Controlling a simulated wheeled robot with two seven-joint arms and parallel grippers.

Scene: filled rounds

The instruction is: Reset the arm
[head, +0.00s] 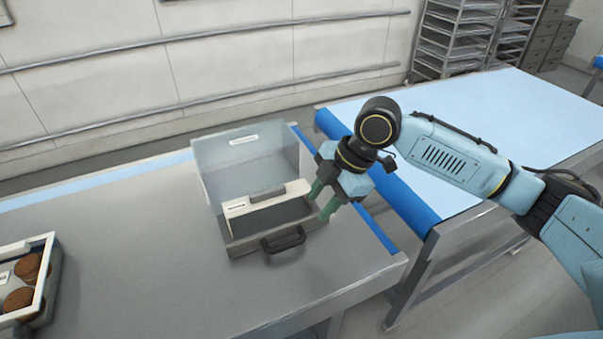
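My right arm reaches in from the right in the head view. Its gripper (322,200) points down over the right side of a box with a raised clear lid (222,162). The two green fingertips are apart, with no object visible between them. A white strip with a label (262,200) lies across the box, and a black handle (283,240) is on its front. Whether the fingers touch the box wall, I cannot tell. My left gripper is not in view.
A tray (50,285) with round brown items stands at the left edge of the grey table (160,285). A blue-topped table (490,110) stands to the right, across a narrow gap. Racks (460,40) stand behind. The grey table's front middle is clear.

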